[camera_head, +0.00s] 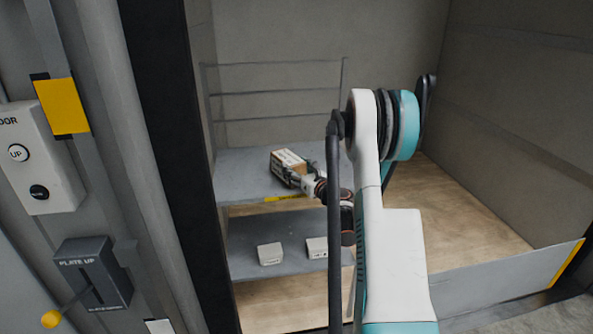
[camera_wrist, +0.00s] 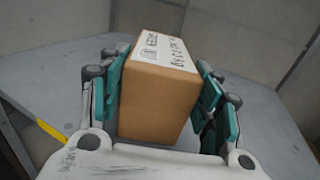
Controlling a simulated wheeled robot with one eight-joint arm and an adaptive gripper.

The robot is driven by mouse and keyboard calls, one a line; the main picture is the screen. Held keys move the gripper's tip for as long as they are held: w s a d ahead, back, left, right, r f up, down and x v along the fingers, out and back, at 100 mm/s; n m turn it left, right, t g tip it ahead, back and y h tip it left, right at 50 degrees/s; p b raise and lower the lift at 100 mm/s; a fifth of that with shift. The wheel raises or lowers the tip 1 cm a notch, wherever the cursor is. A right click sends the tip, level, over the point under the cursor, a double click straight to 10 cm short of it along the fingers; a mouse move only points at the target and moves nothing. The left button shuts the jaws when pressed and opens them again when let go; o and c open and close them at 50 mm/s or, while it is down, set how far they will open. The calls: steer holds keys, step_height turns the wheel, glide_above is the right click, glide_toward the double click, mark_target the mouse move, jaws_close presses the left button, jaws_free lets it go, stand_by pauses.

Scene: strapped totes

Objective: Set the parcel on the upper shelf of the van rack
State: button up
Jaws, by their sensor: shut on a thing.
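The parcel is a brown cardboard box (camera_head: 289,166) with a white printed label on top. My gripper (camera_head: 291,178) is shut on it, at the upper shelf (camera_head: 240,173) of the van rack. In the wrist view the parcel (camera_wrist: 158,98) sits between the two teal finger pads of my gripper (camera_wrist: 163,105), one on each side. The grey upper shelf (camera_wrist: 62,85) spreads beneath and around it. I cannot tell whether the parcel's underside touches the shelf. My arm hides the right part of the rack in the head view.
Two small pale boxes stand on the lower shelf, one at the left (camera_head: 270,254) and one at the right (camera_head: 317,248). A yellow strip (camera_head: 284,198) marks the upper shelf's front edge. Rails (camera_head: 275,92) stand at the rack's back. The upper shelf is clear left of the parcel.

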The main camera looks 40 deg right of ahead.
steer(key=o, duration=1.3)
steer(key=shift+f, duration=0.1)
steer(key=shift+s+a, duration=0.3)
steer(key=shift+s, duration=1.7)
steer(key=shift+s+a, duration=0.35)
steer(key=shift+s, duration=1.6)
steer(key=shift+s+a, duration=0.3)
steer(key=shift+s, duration=1.7)
